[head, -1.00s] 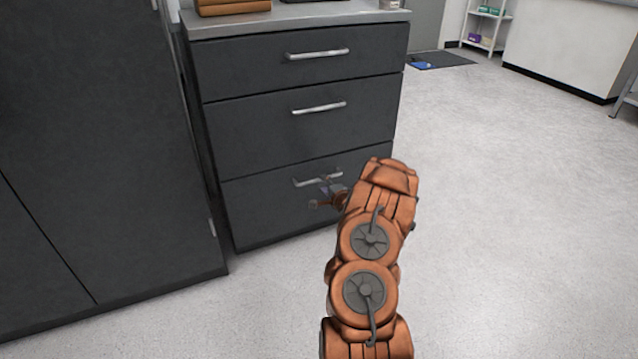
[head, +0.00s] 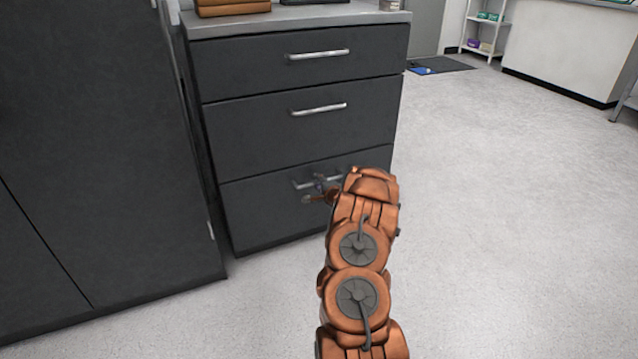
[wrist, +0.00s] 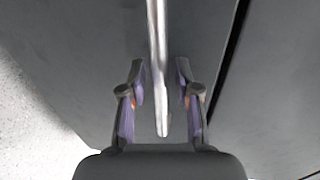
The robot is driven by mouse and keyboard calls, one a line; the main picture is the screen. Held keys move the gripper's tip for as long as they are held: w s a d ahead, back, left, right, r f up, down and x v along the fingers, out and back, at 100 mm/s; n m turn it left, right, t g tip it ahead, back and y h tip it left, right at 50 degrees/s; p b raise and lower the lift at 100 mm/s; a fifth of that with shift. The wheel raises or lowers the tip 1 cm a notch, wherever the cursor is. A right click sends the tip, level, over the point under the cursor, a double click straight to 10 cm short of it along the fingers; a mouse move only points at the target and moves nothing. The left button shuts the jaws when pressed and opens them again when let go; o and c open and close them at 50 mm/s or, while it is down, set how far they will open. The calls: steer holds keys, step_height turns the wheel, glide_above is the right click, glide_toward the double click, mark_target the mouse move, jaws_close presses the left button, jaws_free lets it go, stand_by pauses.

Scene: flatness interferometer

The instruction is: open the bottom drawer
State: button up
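The bottom drawer (head: 258,212) is the lowest of three dark grey drawers in a cabinet, and its front is flush with the others. Its silver bar handle (head: 303,184) is partly hidden by my gripper (head: 319,190) in the head view. In the wrist view the handle (wrist: 158,70) runs upright in the picture, and its lower end lies between the two fingers of my gripper (wrist: 160,88). The fingers are spread, with a gap to the handle on both sides. I cannot tell how deep the handle sits between them.
The middle drawer (head: 240,135) and top drawer (head: 235,68) above are shut. A tall dark cabinet (head: 95,130) stands close on the left. The pale floor (head: 500,200) to the right is clear. A dark mat (head: 440,65) lies farther back.

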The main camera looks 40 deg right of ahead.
jaws_close()
stand_by(0.5)
